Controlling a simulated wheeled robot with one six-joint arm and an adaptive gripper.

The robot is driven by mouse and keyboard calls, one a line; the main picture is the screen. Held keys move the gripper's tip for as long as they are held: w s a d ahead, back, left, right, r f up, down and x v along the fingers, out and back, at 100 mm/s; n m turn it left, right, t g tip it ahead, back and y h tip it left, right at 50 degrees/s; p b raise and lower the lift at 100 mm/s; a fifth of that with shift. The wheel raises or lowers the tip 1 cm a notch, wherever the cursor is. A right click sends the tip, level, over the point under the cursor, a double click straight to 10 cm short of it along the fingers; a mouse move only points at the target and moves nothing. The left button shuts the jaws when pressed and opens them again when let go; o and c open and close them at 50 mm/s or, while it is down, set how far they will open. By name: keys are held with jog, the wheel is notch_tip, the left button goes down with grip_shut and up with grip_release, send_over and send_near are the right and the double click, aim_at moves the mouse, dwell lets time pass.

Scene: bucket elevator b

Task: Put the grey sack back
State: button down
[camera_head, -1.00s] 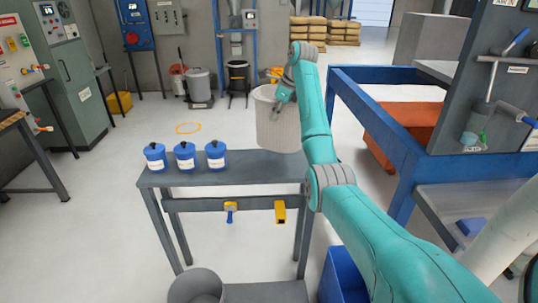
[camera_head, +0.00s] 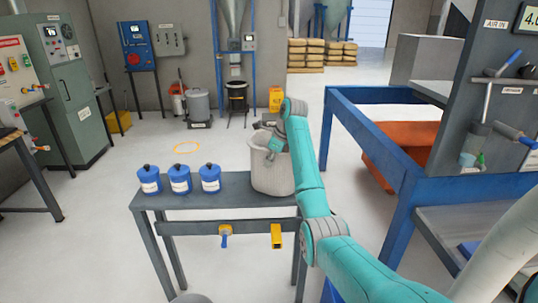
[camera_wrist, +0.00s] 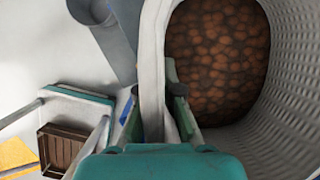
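The grey sack (camera_head: 272,180) is a pale woven, open-topped sack at the right end of the dark grey table (camera_head: 235,190). Its base overlaps the tabletop; I cannot tell whether it rests on it or hangs just above. It looks upright. My gripper (camera_head: 272,152) reaches down at its rim. In the wrist view, my gripper (camera_wrist: 160,100) has one finger on each side of the rim of the sack (camera_wrist: 285,115), pinching it. Round brown pieces (camera_wrist: 218,55) fill the sack's inside.
Three blue lidded jars (camera_head: 180,180) stand on the table's left part. A yellow ring (camera_head: 187,147) marks the floor behind the table. A blue frame (camera_head: 385,150) with an orange bin (camera_head: 400,140) stands to the right.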

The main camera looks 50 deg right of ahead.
dwell(0.3)
jog(key=c, duration=1.7)
grip_release()
jog(key=shift+f, duration=0.1)
jog(key=o, duration=0.4)
